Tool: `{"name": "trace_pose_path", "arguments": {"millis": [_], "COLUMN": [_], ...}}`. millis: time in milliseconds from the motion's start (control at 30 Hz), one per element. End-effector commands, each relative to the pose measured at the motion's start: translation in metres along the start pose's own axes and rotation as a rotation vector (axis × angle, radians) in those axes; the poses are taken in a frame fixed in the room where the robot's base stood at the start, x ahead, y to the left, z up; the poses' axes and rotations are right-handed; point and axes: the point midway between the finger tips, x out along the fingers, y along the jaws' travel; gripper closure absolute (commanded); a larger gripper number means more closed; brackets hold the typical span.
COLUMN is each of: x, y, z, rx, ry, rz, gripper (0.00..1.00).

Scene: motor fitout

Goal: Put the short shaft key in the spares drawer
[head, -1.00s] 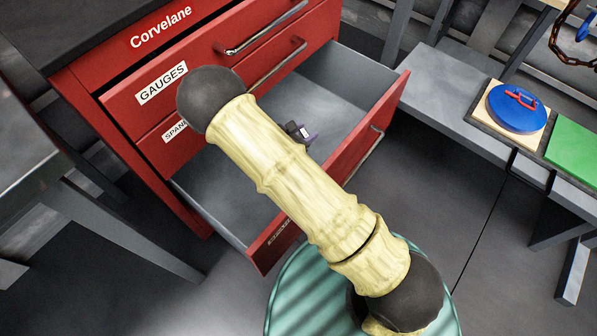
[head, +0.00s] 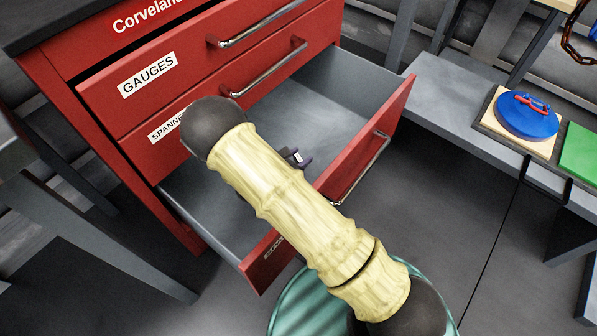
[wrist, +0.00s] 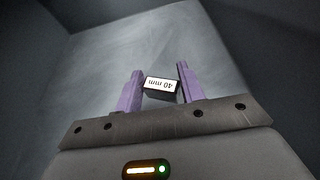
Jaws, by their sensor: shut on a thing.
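The short shaft key (wrist: 160,86) is a small dark block with a white face marked "40 mm". It sits between the purple fingers of my gripper (wrist: 160,73), which is shut on it. In the head view my gripper (head: 299,158) shows over the open bottom drawer (head: 375,150), partly hidden by my arm; the key is not clear there. The drawer is red outside and grey inside, pulled well out. Its front label is mostly hidden and unreadable. The wrist view shows grey drawer surfaces (wrist: 120,50) beyond the fingers; the key's height above the floor is unclear.
Shut drawers marked "GAUGES" (head: 148,75) and "SPANNE…" (head: 168,128) sit above the open one, with bar handles. A grey bench (head: 450,105) at right bears a blue disc (head: 527,118) and a green block (head: 583,152). A grey table leg (head: 110,240) stands at left.

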Motion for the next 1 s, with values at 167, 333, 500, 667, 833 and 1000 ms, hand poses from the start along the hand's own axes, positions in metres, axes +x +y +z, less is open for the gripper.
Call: {"name": "trace_pose_path", "arguments": {"millis": [167, 333, 500, 667, 833, 1000], "x": [0.003, 0.003, 0.009, 0.02, 0.023, 0.022], "y": [0.0, 0.0, 0.0, 0.0, 0.0, 0.0], "z": [-0.008, -0.008, -0.023, -0.048, -0.054, -0.053], "rx": [0.001, 0.001, -0.002, 0.0, 0.001, 0.001], "ry": [0.0, 0.0, 0.001, 0.0, -0.001, -0.001], "rz": [0.001, 0.001, 0.0, 0.0, 0.0, 0.0], "gripper": [0.87, 0.87, 0.87, 0.87, 0.87, 0.87]}}
